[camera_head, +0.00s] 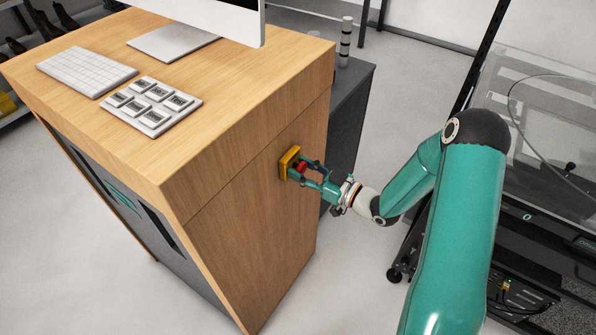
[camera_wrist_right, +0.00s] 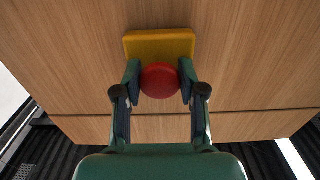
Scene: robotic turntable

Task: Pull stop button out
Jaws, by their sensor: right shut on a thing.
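The stop button is a round red knob (camera_head: 302,168) on a yellow housing (camera_head: 287,161), mounted on the wooden side panel of the desk. In the right wrist view the red knob (camera_wrist_right: 160,80) sits between the fingertips, with the yellow housing (camera_wrist_right: 160,43) behind it. My right gripper (camera_head: 306,171) reaches in from the right and is shut on the red knob, one finger on each side. It also shows in the right wrist view (camera_wrist_right: 160,83). My left gripper is not in view.
The wooden desk (camera_head: 240,110) carries a keyboard (camera_head: 86,70), a button pad (camera_head: 150,105) and a monitor stand (camera_head: 173,42). A dark cabinet (camera_head: 350,110) stands behind the desk. A black frame with clear panels (camera_head: 545,120) is at the right. Floor between is clear.

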